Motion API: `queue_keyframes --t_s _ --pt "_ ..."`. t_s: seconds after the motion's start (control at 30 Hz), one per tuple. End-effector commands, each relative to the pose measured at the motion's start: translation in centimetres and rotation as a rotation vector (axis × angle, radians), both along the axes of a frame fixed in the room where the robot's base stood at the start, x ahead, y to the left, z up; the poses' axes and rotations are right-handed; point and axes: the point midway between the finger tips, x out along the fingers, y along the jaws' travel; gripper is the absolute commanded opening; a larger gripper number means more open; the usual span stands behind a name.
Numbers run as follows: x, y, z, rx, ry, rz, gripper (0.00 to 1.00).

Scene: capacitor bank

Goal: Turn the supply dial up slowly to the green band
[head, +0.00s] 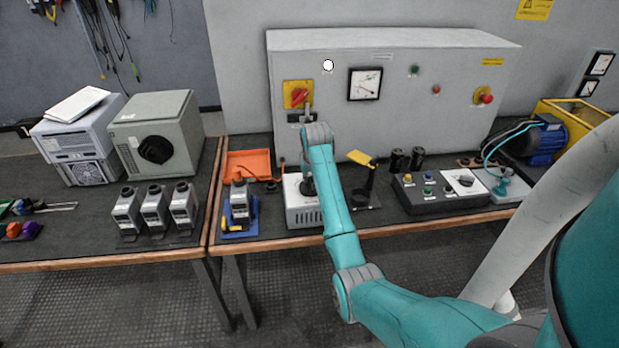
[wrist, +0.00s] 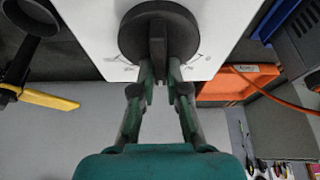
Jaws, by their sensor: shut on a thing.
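The supply dial (wrist: 132,35) is a round black knob with a raised grip bar on a white panel in the wrist view. My gripper (wrist: 159,72) is shut on this bar, one finger on each side. Scale marks show on the panel at both sides of the knob, but I cannot make out a green band there. In the head view the dial sits on the white supply box (head: 303,214), partly hidden by my teal arm. A dial meter (head: 364,84) on the grey cabinet (head: 440,120) has a needle too small to read surely.
An orange tray (head: 238,163) and a blue-based device (head: 239,207) stand left of the supply box. A stand with a yellow tag (head: 361,158) and a control box (head: 430,193) stand to its right. A red switch (head: 298,96) is on the cabinet above.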

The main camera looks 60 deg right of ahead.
Motion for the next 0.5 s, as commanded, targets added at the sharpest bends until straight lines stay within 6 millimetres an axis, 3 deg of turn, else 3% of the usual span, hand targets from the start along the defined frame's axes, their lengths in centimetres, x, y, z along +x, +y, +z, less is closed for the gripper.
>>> queue_keyframes --t_s 0.5 --pt "-0.01 -0.05 0.06 -0.001 0.000 -0.036 0.00"
